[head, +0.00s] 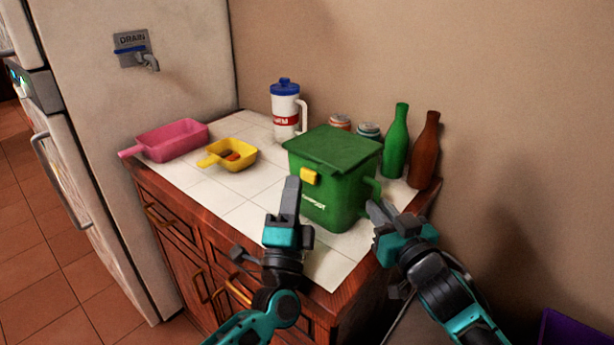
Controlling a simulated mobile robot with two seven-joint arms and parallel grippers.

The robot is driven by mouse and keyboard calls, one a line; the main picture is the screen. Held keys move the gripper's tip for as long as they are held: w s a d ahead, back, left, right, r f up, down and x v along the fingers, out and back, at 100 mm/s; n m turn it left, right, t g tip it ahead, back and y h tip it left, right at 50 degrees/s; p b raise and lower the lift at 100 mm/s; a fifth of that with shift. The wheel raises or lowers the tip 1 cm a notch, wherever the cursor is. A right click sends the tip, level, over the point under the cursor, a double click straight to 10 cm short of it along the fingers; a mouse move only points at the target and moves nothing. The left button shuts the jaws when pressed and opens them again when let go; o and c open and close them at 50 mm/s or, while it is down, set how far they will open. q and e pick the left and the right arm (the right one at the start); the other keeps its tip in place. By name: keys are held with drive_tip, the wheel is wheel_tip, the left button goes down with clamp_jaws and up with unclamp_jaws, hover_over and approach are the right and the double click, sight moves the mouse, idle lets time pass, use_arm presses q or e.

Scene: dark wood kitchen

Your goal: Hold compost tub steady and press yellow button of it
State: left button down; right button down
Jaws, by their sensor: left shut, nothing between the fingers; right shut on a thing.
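The green compost tub (328,204) stands upright on the tiled counter, with its green lid (334,148) down. The yellow button (311,176) is on the upper front of the tub, near the lid's edge. My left gripper (292,183) is shut and empty, pointing up just in front and to the left of the button; I cannot tell whether it touches it. My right gripper (374,207) is at the tub's right side, shut on the green side handle (373,188), which it partly hides.
A pink scoop (172,141) and a yellow scoop (233,153) with something brown inside lie to the left. A white jug (286,112), cans (340,122), a green bottle (397,141) and a brown bottle (424,150) stand behind. The counter's front left (220,190) is clear.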

use_arm(q)
drive_tip(key=shift+w+d, duration=0.25)
drive_tip(key=shift+w, duration=0.05)
drive_tip(key=shift+w+d, duration=0.15)
drive_tip(key=shift+d, duration=0.05)
idle(0.5)
drive_tip(key=shift+w+d+r, duration=0.1)
drive_tip(key=shift+d+r, duration=0.05)
drive_tip(key=shift+d, duration=0.25)
idle(1.2)
drive_tip(key=shift+f, duration=0.2)
idle(1.6)
drive_tip(key=shift+a+f, duration=0.2)
drive_tip(key=shift+f, duration=0.1)
drive_tip(key=shift+s+a+f, duration=0.2)
drive_tip(key=shift+s+a, duration=0.05)
drive_tip(key=shift+s, duration=0.2)
drive_tip(key=shift+a, duration=0.15)
